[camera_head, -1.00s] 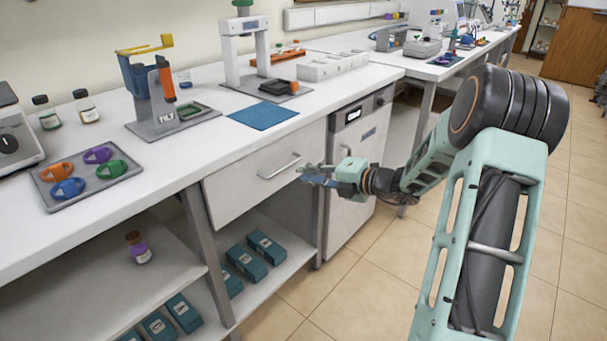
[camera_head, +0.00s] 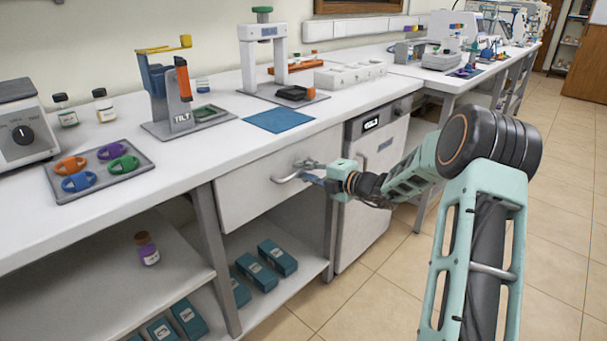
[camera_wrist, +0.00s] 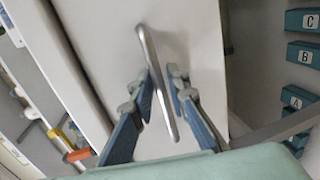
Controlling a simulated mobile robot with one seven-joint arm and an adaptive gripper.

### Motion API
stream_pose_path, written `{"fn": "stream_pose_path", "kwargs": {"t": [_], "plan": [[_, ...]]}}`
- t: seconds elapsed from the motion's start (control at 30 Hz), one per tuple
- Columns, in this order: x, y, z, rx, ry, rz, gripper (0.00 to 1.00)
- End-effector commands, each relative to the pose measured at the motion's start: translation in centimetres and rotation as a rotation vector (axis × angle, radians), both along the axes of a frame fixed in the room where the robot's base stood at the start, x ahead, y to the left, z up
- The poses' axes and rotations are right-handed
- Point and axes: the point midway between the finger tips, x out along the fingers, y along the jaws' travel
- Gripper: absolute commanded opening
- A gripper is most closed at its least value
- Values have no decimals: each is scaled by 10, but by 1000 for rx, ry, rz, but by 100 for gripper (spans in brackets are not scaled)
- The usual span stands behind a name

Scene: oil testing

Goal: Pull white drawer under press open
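The white drawer (camera_head: 245,190) is set under the counter and looks closed, its front roughly in line with the bench frame. Its metal bar handle (camera_head: 284,180) is partly hidden by my gripper (camera_head: 308,170) in the head view. In the wrist view, the handle (camera_wrist: 157,80) runs between the two blue fingers of my gripper (camera_wrist: 163,86) in front of the white drawer front (camera_wrist: 205,35). The fingers are apart, one on each side of the bar, with a gap visible. The white press (camera_head: 248,62) stands on the counter above and behind the drawer.
A cabinet with a small display (camera_head: 368,185) stands right of the drawer. Below, teal boxes (camera_head: 277,257) and a small bottle (camera_head: 147,250) sit on shelves. A blue mat (camera_head: 279,120) and a tilt stand (camera_head: 180,110) are on the counter. The floor in front is clear.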

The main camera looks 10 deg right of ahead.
Motion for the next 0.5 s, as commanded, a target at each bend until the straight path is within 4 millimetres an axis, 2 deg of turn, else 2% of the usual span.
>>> {"fn": "stream_pose_path", "kwargs": {"t": [0.23, 0.4, 0.5], "plan": [[1, 1, 0, 0, 0, 0, 15], [1, 1, 0, -1, -1, 0, 0], [1, 1, 0, -1, -1, 0, 0]]}}
